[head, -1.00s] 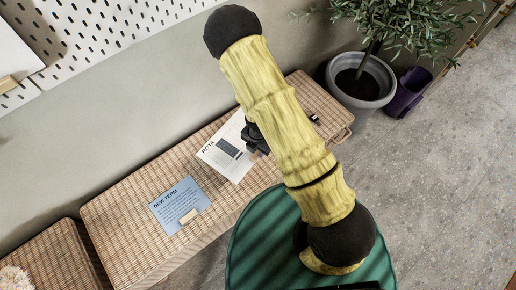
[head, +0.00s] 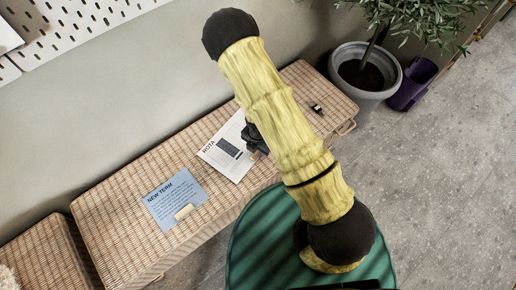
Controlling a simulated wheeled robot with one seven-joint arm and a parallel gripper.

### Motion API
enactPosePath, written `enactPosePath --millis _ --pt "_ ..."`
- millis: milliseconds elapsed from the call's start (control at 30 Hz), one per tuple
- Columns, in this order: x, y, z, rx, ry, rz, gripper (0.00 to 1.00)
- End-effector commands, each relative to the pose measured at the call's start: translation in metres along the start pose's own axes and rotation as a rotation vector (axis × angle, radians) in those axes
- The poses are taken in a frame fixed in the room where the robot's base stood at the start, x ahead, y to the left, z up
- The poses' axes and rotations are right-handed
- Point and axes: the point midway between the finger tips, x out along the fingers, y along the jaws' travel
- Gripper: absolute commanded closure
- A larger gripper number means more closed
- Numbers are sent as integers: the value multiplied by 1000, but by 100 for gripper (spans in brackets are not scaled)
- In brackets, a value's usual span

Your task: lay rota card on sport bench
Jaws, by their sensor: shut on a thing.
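The white rota card (head: 227,148), printed "ROTA" with a dark table on it, is over the woven wicker bench (head: 110,215). I cannot tell whether the card touches the bench top. My gripper (head: 254,139) is dark and mostly hidden behind my yellow arm. It is shut on the card's right edge. A blue "NEW TERM" card (head: 174,200) lies on the bench to the left of the rota card. No label shows which bench is the sport bench.
A tan block (head: 184,212) sits on the blue card. A small dark object (head: 318,109) lies near the bench's right end. A second wicker bench (head: 42,255) stands at left. A grey plant pot (head: 364,78) and a purple container (head: 412,85) stand at right.

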Motion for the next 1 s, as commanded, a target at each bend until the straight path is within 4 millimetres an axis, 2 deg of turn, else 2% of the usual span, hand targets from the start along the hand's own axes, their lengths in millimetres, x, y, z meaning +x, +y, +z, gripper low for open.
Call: enactPosePath --millis 200,233,333,367,633,767,867,1000 --pt "0 1 -1 -3 0 0 100" --pt "0 1 -1 -3 0 0 79" --pt "0 1 -1 -4 0 0 59" --pt "0 1 -1 -4 0 0 56" --pt "-1 1 -1 -3 0 0 56" --pt "-8 1 -1 -2 0 2 56" --pt "-20 1 0 -1 1 3 56" --pt "-46 1 0 2 1 4 56"
